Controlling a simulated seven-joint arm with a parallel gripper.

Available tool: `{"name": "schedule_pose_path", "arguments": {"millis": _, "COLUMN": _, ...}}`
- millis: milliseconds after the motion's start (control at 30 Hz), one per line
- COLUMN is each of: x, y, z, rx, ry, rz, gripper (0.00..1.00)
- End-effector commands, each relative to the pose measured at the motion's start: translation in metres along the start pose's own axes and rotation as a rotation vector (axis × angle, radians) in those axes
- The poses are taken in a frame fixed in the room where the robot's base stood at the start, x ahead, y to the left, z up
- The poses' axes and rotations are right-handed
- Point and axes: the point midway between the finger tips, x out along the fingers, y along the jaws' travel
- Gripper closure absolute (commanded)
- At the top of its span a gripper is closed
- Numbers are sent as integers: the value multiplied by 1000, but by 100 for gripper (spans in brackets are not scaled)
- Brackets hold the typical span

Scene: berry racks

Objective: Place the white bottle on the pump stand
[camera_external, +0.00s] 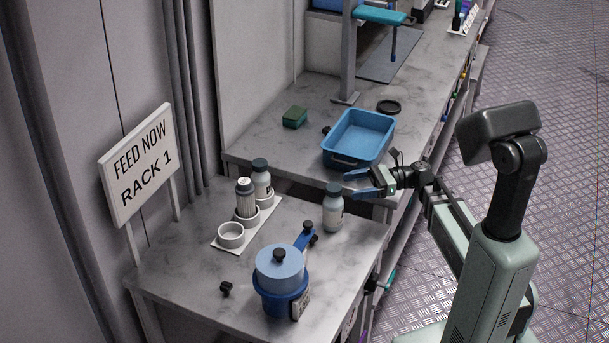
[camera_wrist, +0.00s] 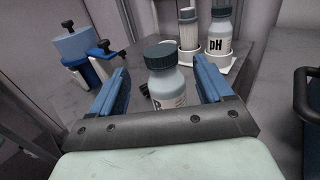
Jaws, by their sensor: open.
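A white bottle (camera_external: 333,213) with a dark grey cap stands upright on the near marble table, close to its back right corner. My gripper (camera_external: 361,184) is open and empty, just right of the bottle and level with its upper part. In the wrist view the bottle (camera_wrist: 169,88) appears between the two blue fingers (camera_wrist: 158,72); no contact shows. A white stand with round holders (camera_external: 231,237) is left of the bottle. Its front holder is empty; the others hold a ribbed white cylinder (camera_external: 246,200) and a bottle marked pH (camera_wrist: 219,35). I cannot tell whether this is the pump stand.
A blue clamp device with a light-blue cylinder (camera_external: 281,266) stands in front of the bottle. A small black knob (camera_external: 226,289) lies on the table. A blue tray (camera_external: 358,137) and a green sponge (camera_external: 294,117) are on the bench behind.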

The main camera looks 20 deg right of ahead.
Motion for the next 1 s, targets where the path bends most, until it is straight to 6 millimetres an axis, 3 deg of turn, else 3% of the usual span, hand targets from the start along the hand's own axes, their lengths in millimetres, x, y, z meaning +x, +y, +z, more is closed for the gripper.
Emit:
{"name": "schedule_pose_path", "arguments": {"millis": 200, "x": 26, "y": 0, "z": 0, "rx": 0, "ry": 0, "rz": 0, "gripper": 21}}
{"name": "schedule_pose_path", "arguments": {"millis": 567, "x": 40, "y": 0, "z": 0, "rx": 0, "ry": 0, "rz": -1, "gripper": 21}}
{"name": "schedule_pose_path", "arguments": {"millis": 1000, "x": 85, "y": -1, "z": -1, "rx": 0, "ry": -1, "rz": 1, "gripper": 21}}
